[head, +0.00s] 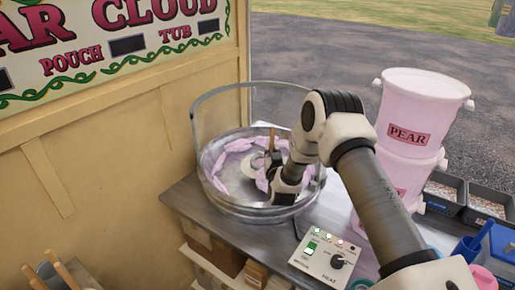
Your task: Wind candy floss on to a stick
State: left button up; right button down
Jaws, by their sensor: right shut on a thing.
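A wide metal candy floss bowl (262,214) with a clear raised guard stands on the counter. Pink floss (216,162) lies in a loose ring around the inside of the bowl, around a pale centre piece (250,163). My right gripper (274,160) reaches down into the bowl, right of the centre. It is shut on a thin wooden stick (272,136), whose upper end shows above the fingers. The arm hides the stick's lower part and some floss, so I cannot tell how much floss is on it. My left gripper is not in view.
A control box (322,262) with lights and a knob sits on the counter (222,228) in front of the bowl. Stacked pink tubs labelled PEAR (420,105) and dark trays (485,201) stand at right. More wooden sticks (68,274) show at lower left. A sign wall borders the left.

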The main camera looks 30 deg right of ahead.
jog(key=w+d+b, duration=0.3)
jog(key=d+b, duration=0.1)
jog(key=d, duration=0.8)
jog(key=a+b, duration=0.1)
jog(key=a, duration=1.6)
jog(key=shift+a, duration=0.1)
